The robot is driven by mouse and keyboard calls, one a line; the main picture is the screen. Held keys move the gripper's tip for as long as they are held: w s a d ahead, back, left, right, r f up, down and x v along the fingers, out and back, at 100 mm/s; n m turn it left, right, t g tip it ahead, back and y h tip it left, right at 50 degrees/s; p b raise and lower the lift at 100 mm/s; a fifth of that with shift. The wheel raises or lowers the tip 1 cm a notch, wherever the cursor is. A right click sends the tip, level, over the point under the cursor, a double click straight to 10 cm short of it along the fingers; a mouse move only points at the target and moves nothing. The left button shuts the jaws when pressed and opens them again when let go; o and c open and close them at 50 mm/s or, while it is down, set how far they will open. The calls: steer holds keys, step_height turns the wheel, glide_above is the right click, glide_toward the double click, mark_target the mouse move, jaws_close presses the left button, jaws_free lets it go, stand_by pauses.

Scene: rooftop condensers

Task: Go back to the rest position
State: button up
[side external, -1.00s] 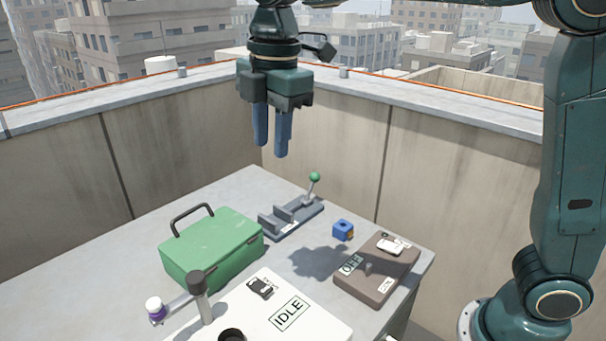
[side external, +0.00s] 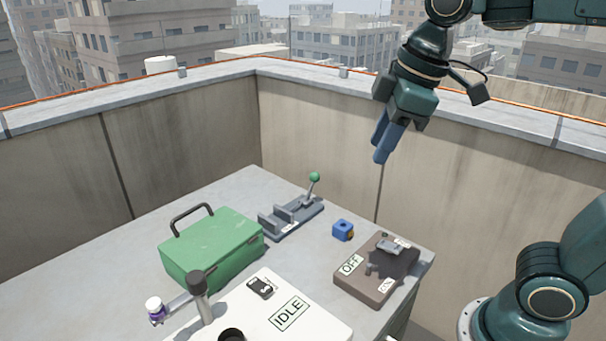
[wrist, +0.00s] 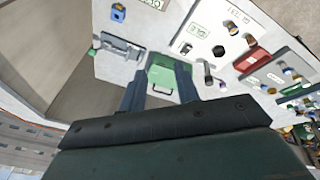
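My gripper (side external: 382,150) hangs high in the air above the right back side of the table, tilted, in the side external view. Its two blue fingers point down and to the left. In the wrist view my gripper (wrist: 160,78) shows its fingers apart, with a clear gap and nothing between them, so it is open and empty. It touches nothing on the table.
The grey table (side external: 110,232) bears a green toolbox (side external: 212,250), a grey lever fixture (side external: 290,217), a blue block (side external: 343,230), a brown OFF box (side external: 372,284) and a white IDLE panel (side external: 258,318). Concrete parapet walls (side external: 190,135) stand behind. The wrist view shows a red panel (wrist: 252,60).

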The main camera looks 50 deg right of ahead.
steer(key=s+d+f+m+t, duration=0.2)
steer(key=s+f+m, duration=0.4)
steer(key=s, duration=0.3)
steer(key=shift+s+d+f+m, duration=0.15)
steer(key=shift+s+d+m, duration=0.15)
steer(key=shift+d+m, duration=0.5)
